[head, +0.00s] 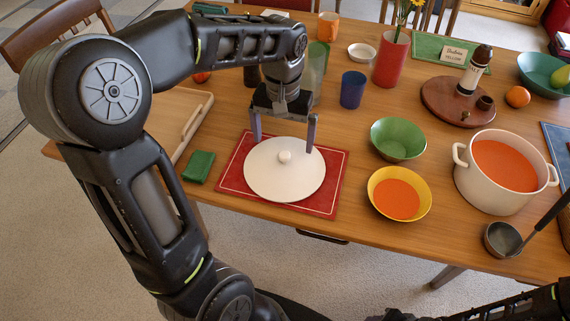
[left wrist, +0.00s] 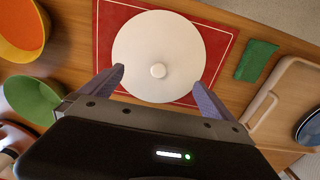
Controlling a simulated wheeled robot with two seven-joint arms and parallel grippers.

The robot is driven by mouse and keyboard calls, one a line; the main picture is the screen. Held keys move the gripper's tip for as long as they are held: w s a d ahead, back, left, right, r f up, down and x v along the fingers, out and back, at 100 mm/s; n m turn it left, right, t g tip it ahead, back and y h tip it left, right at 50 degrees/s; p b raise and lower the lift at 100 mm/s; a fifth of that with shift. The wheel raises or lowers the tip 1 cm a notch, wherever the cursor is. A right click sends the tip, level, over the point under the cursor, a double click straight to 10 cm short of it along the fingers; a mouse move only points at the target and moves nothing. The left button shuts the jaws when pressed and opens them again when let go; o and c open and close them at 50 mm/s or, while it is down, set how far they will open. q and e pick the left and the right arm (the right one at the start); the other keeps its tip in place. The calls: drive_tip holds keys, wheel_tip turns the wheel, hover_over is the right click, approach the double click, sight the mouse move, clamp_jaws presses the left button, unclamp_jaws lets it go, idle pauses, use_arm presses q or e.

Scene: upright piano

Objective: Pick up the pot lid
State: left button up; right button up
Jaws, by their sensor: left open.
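The pot lid (head: 270,183) is a round cream disc with a small knob (head: 285,157) at its middle. It lies flat on a red placemat (head: 334,164) near the table's front edge. My left gripper (head: 283,147) is open above the lid, its two fingers spread to either side of the knob in the head view. The lid also shows in the left wrist view (left wrist: 150,40), with its knob ahead of and between the open fingers (left wrist: 158,86). Nothing is between the fingers. My right gripper does not show in either view.
A lidless cream pot (head: 487,204) of orange soup stands at the right, with a ladle (head: 502,239) beside it. A yellow bowl (head: 424,200) and a green bowl (head: 398,137) are right of the mat. A green cloth (head: 199,166) and wooden tray (head: 200,103) lie left.

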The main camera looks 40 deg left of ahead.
sight(285, 154)
use_arm(q)
drive_tip(key=shift+f, duration=1)
wheel_tip(285, 154, down, 5)
drive_tip(key=shift+w+f, duration=0.1)
drive_tip(key=shift+w, duration=0.05)
drive_tip(key=shift+c, duration=0.3)
